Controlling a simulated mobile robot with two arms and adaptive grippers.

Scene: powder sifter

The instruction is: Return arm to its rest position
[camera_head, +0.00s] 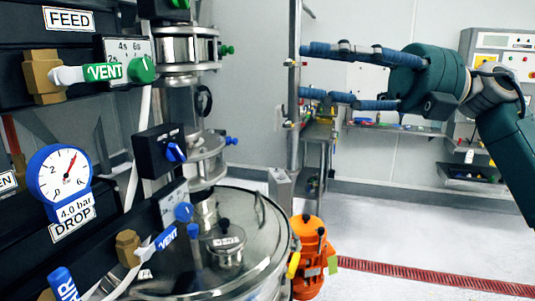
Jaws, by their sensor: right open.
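My right gripper (318,72) is raised in the upper right of the head view, on an arm that comes in from the right edge. Its two long blue-wrapped fingers point left and are spread apart, with nothing between them. The fingertips appear close to a vertical metal pole (294,150); I cannot tell whether they touch it. My left gripper is not in view.
The sifter's steel vessel (262,245) and black panels with FEED and DROP labels, valves and a pressure gauge (60,183) fill the left. An orange motor (309,258) stands beside the vessel. Open floor (400,220) with a red drain grate (435,278) lies right.

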